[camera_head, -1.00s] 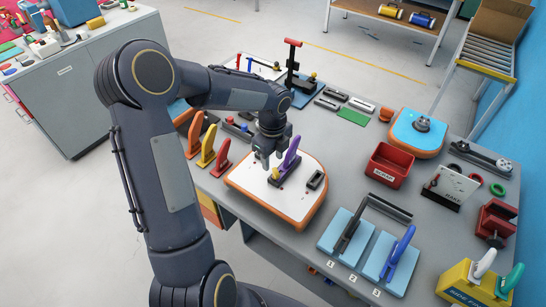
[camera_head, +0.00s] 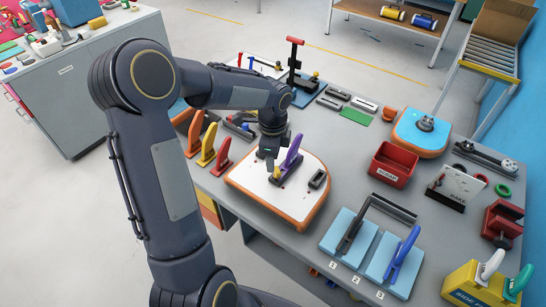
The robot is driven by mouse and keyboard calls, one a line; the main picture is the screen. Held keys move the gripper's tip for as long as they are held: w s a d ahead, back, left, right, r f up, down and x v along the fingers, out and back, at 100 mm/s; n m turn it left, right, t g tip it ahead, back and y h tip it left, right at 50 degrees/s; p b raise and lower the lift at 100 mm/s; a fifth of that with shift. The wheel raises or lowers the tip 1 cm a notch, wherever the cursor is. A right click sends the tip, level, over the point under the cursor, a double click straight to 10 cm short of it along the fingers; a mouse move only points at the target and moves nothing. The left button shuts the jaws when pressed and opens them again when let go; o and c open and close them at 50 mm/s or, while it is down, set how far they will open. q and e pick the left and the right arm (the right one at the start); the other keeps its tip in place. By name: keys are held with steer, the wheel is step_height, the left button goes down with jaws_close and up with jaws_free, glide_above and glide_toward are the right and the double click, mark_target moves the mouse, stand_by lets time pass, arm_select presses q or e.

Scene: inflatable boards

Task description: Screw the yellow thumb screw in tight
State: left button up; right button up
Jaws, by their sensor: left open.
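A white board with an orange rim (camera_head: 307,209) lies on the grey bench. A purple fin (camera_head: 290,158) stands upright on it in a fin base. The yellow thumb screw (camera_head: 276,173) is a tiny yellow spot at the near left end of that base, partly covered by my gripper. My left gripper (camera_head: 269,165) points down right over this spot, jaws open. I cannot tell whether the fingertips touch the screw, nor how deep the screw sits. My right gripper is not in view.
Orange, yellow and red fins (camera_head: 207,145) stand close left of the board. A small dark fin base (camera_head: 317,179) lies on its right.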

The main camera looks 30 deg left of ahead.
arm_select(q)
steer(key=shift+s+n, duration=0.15)
steer(key=shift+n, duration=0.95)
steer(key=shift+d+f+n+b, duration=0.15)
steer(key=shift+n+b, duration=0.45)
steer(key=shift+n, duration=0.3)
steer(key=shift+s+n, duration=0.15)
steer(key=shift+n, duration=0.95)
steer(key=shift+n+b, duration=0.4)
steer(key=shift+n, duration=0.2)
steer(key=n, duration=0.2)
steer(key=shift+s+d+n, duration=0.15)
steer(key=shift+d+n, duration=0.05)
steer(key=shift+n, duration=0.2)
